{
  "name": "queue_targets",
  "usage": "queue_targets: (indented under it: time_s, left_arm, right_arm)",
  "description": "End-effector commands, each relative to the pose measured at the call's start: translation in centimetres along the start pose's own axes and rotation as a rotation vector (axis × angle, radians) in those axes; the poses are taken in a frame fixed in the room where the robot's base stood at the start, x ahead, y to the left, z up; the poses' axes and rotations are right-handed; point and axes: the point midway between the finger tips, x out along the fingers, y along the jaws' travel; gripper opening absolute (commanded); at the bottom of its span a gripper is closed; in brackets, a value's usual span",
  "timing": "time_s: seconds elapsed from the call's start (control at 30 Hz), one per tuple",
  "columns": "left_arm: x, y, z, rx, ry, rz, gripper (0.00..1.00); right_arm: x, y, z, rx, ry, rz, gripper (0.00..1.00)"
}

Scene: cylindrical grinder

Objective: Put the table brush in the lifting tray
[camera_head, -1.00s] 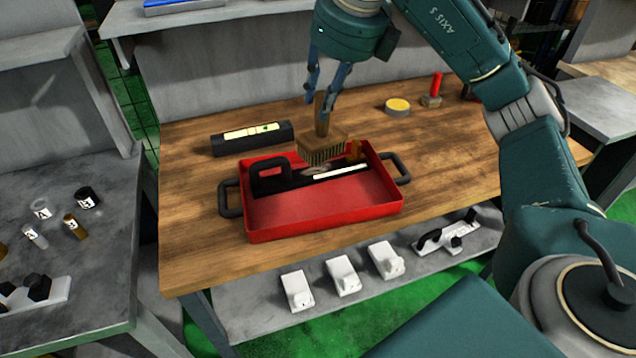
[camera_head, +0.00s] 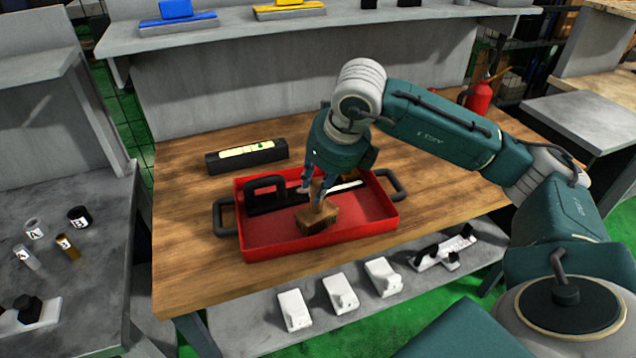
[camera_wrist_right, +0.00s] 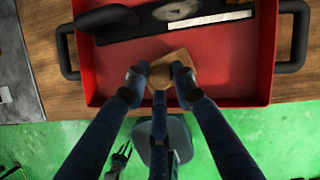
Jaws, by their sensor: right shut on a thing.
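The red lifting tray (camera_head: 378,222) with black side handles stands on the wooden table. The table brush (camera_head: 313,219), a wooden block with a handle, is inside the tray's outline near its front middle. My right gripper (camera_head: 318,190) is shut on the brush's handle from above. In the right wrist view, the brush block (camera_wrist_right: 176,66) shows between the fingers (camera_wrist_right: 160,75), over the red floor near the tray wall (camera_wrist_right: 262,75). I cannot tell whether the brush touches the tray floor.
A black tool with a loop handle (camera_head: 266,187) and a white strip (camera_head: 347,187) lie along the tray's back. A black level (camera_head: 247,157) lies behind the tray. The table's left front (camera_head: 195,270) is clear.

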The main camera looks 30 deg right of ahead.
Motion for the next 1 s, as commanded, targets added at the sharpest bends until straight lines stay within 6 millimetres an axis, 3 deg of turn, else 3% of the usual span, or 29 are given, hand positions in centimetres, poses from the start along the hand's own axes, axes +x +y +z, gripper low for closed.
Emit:
queue_targets:
  time_s: [0.27,0.3,0.4,0.77,0.87,1.0]
  left_arm:
    - [0.4,0.2,-0.3,-0.001,0.005,0.003,0.51]
    - [0.4,0.3,-0.3,-0.001,0.005,0.003,0.51]
    - [0.3,0.3,-0.2,-0.001,0.003,0.003,0.51]
    - [-0.2,0.4,0.0,0.001,-0.001,0.004,0.51]
    - [0.2,0.4,0.1,0.001,-0.002,0.005,0.51]
    - [0.4,0.4,0.2,0.001,-0.003,0.005,0.51]
  right_arm:
    - [0.2,0.0,-0.1,0.0,-0.001,0.0,0.0]
    - [0.3,0.0,-0.1,0.0,0.0,0.0,0.28]
    - [0.2,0.0,-0.1,0.0,0.0,0.0,0.45]
    - [-0.3,0.0,0.1,0.0,0.0,0.0,0.45]
    - [-1.4,0.0,0.1,0.0,-0.004,0.0,0.45]
    - [-4.3,0.0,0.2,0.0,-0.006,0.001,0.45]
